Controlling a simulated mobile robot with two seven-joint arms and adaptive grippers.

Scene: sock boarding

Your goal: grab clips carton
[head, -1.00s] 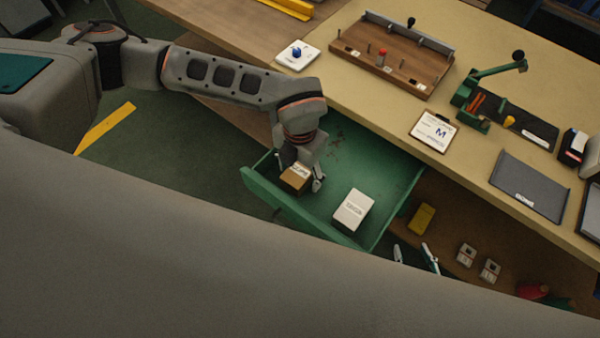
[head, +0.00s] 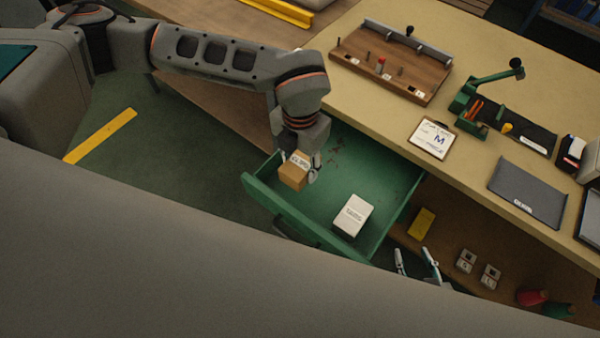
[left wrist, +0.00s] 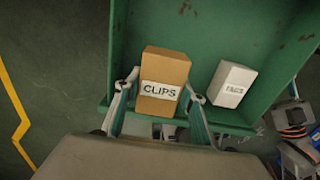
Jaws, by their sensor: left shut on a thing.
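The clips carton (head: 293,177) is a brown box with a white label, at the left end of the open green drawer (head: 375,178). In the left wrist view the carton (left wrist: 163,75) stands between my two fingers, its label reading CLIPS. My left gripper (head: 303,165) is shut on the carton from above. The carton seems to be raised a little off the drawer floor, overlapping the front wall in the wrist view. My right gripper (head: 415,263) shows only its fingertips, apart, with nothing seen between them, in front of the drawer's right side.
A white box (head: 353,215) lies in the drawer to the right of the carton. A yellow block (head: 422,223) and small white blocks (head: 467,260) sit on the lower shelf. The tabletop above holds a wooden board (head: 390,65), a clipboard (head: 433,138) and a green lever tool (head: 490,85).

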